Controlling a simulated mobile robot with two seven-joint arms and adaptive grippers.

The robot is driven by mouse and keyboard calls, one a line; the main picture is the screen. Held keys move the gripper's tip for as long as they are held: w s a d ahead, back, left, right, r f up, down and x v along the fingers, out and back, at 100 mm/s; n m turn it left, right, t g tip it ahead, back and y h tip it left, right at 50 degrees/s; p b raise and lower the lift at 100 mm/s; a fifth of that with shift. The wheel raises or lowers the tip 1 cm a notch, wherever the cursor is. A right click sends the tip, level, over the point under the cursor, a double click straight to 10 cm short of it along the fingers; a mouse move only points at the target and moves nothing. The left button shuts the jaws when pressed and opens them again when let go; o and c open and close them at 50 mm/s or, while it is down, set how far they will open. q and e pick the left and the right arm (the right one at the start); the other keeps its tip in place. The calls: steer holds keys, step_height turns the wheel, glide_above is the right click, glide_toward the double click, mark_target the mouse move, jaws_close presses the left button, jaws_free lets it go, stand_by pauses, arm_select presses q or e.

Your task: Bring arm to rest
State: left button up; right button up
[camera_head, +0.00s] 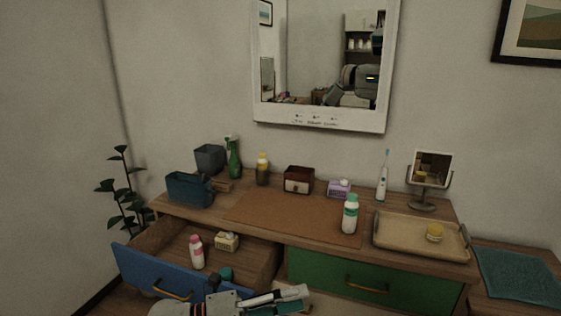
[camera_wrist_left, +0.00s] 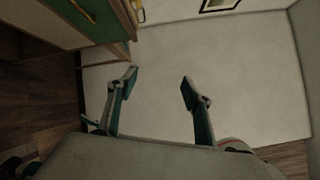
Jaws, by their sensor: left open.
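My left gripper (camera_head: 290,300) is at the bottom of the head view, in front of the dresser near the open blue drawer's right end. In the left wrist view its two fingers (camera_wrist_left: 158,80) are spread apart with nothing between them, facing a bare pale wall. The blue-fronted drawer (camera_head: 160,273) is pulled out. Inside it are a white bottle with a pink cap (camera_head: 196,252), a small yellow-and-white box (camera_head: 227,241) and a teal-topped item (camera_head: 226,273) partly hidden behind my arm. My right gripper is not in view.
The green drawer (camera_head: 345,280) is shut. A plant (camera_head: 122,195) stands at left.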

arm_select(q)
steer(key=s+a+f+n+t+y+b, duration=0.1)
steer(key=a+f+n+t+y, duration=0.6)
steer(key=n, duration=0.5)
steer(key=a+f+n+t+y+b, duration=0.15)
steer(key=a+f+n+t, duration=0.25)
steer(key=a+f+n, duration=0.5)
steer(key=s+a+f+n+g+y, duration=0.2)
steer(key=s+a+f+n+y, duration=0.1)
steer(key=s+f+n, duration=0.3)
steer(key=s+a+f+n+g+y, duration=0.2)
steer(key=s+f+n, duration=0.4)
steer(key=s+f, duration=0.3)
step_height(320, 180, down, 2)
steer(key=shift+s+a+f+g+y, duration=0.25)
steer(key=shift+a+g+y, duration=0.15)
steer(key=shift+a+y, duration=0.5)
steer(key=shift+d, duration=0.1)
